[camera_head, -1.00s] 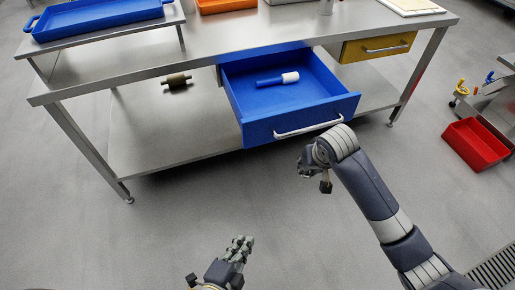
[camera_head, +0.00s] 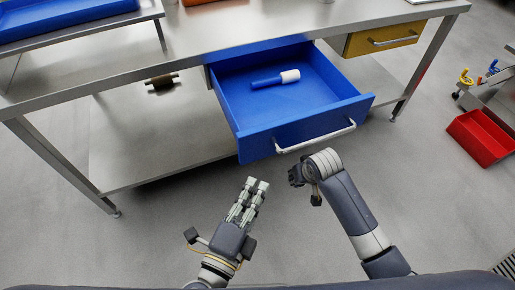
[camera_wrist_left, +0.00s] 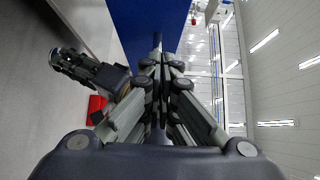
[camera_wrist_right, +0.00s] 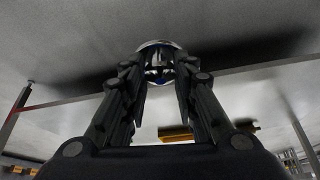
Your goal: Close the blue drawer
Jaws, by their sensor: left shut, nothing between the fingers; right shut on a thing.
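The blue drawer (camera_head: 310,134) hangs open under the steel table, with a metal bar handle (camera_head: 315,137) on its front. A blue and white cylindrical tool (camera_head: 275,80) lies inside it. My left gripper (camera_head: 257,186) is shut and empty, apart from the drawer and just in front of its lower left corner. A blue panel, apparently the drawer, rises beyond the fingers in the left wrist view (camera_wrist_left: 150,22). My right gripper (camera_head: 295,177) is below the handle, its fingers partly hidden. In the right wrist view it is shut on a small round shiny thing (camera_wrist_right: 155,47).
A yellow drawer (camera_head: 382,38) is closed at the right under the table. A red bin (camera_head: 482,138) is far right. The floor before the drawer is clear.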

